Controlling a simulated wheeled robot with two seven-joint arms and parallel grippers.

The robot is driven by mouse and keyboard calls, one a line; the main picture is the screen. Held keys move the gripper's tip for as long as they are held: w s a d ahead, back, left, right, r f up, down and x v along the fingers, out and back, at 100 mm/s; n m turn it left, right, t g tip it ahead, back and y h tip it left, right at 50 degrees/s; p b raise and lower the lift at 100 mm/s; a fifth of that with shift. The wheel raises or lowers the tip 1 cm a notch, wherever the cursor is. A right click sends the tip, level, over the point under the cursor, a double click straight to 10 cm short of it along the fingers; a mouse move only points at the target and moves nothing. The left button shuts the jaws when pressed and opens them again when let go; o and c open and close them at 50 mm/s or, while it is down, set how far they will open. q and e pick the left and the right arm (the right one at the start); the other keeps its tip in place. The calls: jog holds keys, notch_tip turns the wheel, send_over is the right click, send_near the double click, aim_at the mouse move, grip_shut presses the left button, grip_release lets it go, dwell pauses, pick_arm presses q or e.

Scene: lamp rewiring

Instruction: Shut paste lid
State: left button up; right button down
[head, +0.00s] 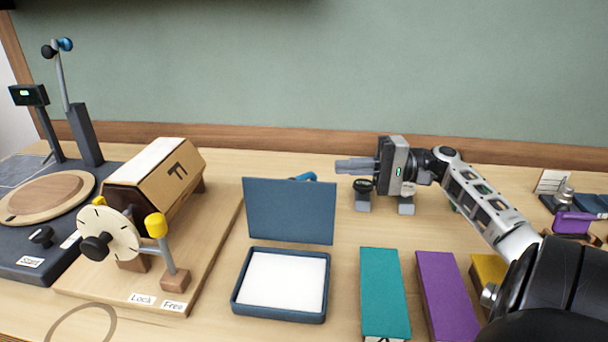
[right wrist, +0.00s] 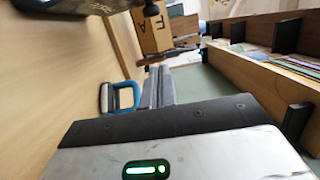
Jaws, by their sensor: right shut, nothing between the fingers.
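The paste box is a shallow dark blue tray (head: 233,300) with a white filling (head: 283,282), in the middle of the table in the head view. Its blue lid (head: 289,210) stands open, roughly upright at the tray's back edge. My right gripper (head: 340,165) is behind and to the right of the lid, pointing left above the table. Its fingers are together and empty, apart from the lid in the picture. They also show in the right wrist view (right wrist: 158,85). My left gripper is not in view.
A wooden stand with a cardboard-coloured box (head: 155,178) and a dial (head: 108,232) is left of the tray. Teal (head: 383,292) and purple (head: 446,295) blocks lie to its right. A small blue item (head: 305,177) shows partly behind the lid.

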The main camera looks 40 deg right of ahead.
aim_at(291, 207)
pick_arm(q)
jog(key=p, duration=0.2)
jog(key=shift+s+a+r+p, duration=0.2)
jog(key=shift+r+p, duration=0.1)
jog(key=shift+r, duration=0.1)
pick_arm(e)
jog(key=w+a, duration=0.2)
jog(key=a, duration=0.6)
jog(key=shift+w+a, duration=0.15)
jog(key=shift+a, duration=0.25)
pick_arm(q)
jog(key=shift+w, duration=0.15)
